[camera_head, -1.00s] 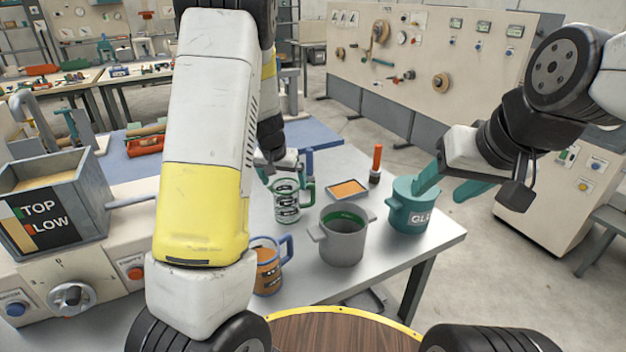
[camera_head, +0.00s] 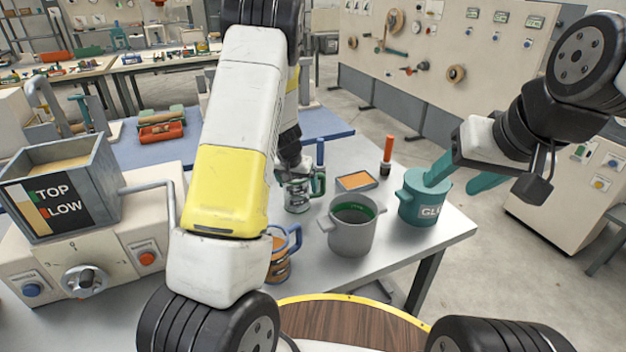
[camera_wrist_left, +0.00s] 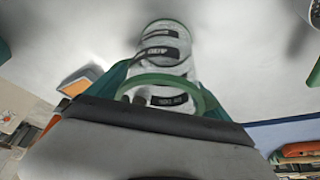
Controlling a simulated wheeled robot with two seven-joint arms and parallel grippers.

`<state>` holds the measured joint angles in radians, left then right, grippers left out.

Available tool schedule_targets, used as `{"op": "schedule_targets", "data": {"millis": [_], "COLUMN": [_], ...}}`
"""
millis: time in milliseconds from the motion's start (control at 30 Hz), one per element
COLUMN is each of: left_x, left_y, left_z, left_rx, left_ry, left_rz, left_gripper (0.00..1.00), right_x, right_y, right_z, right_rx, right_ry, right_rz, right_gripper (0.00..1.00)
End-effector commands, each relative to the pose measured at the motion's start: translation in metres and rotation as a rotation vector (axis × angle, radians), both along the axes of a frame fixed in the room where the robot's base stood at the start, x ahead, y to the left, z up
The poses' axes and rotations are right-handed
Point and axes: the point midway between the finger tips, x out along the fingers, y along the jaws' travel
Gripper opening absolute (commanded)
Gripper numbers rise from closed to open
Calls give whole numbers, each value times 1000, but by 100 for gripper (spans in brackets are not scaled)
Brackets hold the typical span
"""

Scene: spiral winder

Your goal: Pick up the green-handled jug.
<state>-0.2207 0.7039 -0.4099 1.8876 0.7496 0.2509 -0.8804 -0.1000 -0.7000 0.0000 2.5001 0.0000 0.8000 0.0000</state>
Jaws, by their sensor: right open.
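The green-handled jug (camera_head: 298,195) stands upright on the grey table, pale with dark labels and a green handle on its right side. In the left wrist view the jug (camera_wrist_left: 163,50) lies ahead with its green handle towards the camera. My left gripper (camera_wrist_left: 165,80) is open, its teal fingers on either side of the jug's handle; I cannot tell whether they touch it. In the head view its fingers are mostly hidden behind my arm and the jug. My right gripper (camera_head: 452,186) is open, with one finger in front of the teal glue pot's upper part.
A grey two-handled pot (camera_head: 352,232), a blue-handled mug (camera_head: 280,262), the teal glue pot (camera_head: 420,208), an orange-filled tray (camera_head: 357,181) and an orange-topped tool (camera_head: 387,150) crowd the jug. A machine with a hopper (camera_head: 60,190) stands left.

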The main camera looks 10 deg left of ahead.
Motion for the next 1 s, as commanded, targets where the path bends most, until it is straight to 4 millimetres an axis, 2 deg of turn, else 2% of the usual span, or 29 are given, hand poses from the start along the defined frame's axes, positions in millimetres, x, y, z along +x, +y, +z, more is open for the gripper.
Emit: {"op": "schedule_targets", "data": {"millis": [33,200,300,567,667,1000], "left_x": [0,0,0,0,1,1], "left_y": [0,0,0,-1,-1,-1], "left_z": [0,0,0,5,19,84], "left_rx": [0,0,0,-1,0,-1], "left_ry": [0,0,0,-1,-4,-4], "left_rz": [0,0,0,0,-2,-2], "left_gripper": [78,45,29,29,29,29], "right_x": [0,0,0,0,0,0], "right_y": [0,0,0,0,0,0], "right_z": [0,0,0,0,0,0], "right_rx": [0,0,0,0,0,0], "right_ry": [0,0,0,0,0,0], "right_rz": [0,0,0,0,0,0], "right_gripper": [56,56,56,56,56,56]}}
